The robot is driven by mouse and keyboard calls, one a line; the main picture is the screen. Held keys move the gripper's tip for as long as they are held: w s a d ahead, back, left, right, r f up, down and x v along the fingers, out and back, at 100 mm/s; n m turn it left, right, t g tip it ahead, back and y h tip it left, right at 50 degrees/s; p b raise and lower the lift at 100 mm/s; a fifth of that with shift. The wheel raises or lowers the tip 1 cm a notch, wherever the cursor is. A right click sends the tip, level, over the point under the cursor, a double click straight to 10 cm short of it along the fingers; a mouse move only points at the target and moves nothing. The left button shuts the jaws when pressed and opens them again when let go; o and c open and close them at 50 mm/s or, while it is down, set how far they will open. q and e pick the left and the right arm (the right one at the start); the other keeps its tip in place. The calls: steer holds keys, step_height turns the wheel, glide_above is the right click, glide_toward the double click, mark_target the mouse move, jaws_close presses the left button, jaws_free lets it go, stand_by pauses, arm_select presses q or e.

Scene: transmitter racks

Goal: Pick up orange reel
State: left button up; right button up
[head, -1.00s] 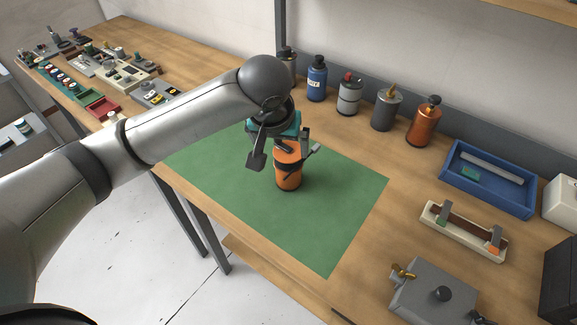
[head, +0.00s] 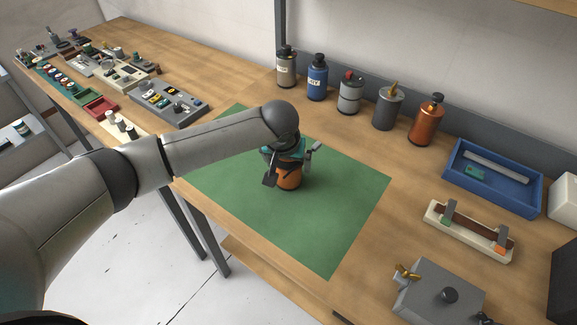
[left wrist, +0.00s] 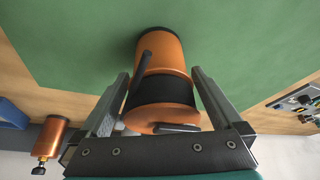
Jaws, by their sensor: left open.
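The orange reel (head: 289,181) stands on the green mat (head: 335,215) in the head view, its upper part hidden by my left gripper (head: 293,165). In the left wrist view the orange reel (left wrist: 166,58) shows an orange body, a black band and a dark handle-like bar on its side. My left gripper (left wrist: 160,75) is open, with one finger on each side of the reel. I cannot tell whether either finger touches it. My right gripper is in neither view.
Several bottles stand along the back, the nearest one copper (head: 427,122). A blue tray (head: 530,205), a cream holder (head: 470,240) and a grey box (head: 425,300) stand at right. Small racks with parts (head: 170,103) fill the far left. The mat around the reel is clear.

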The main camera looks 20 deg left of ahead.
arm_select(q)
steer(key=shift+x, duration=0.9)
steer(key=c, duration=1.5)
steer(key=shift+r, duration=0.1)
steer(key=shift+r, duration=0.1)
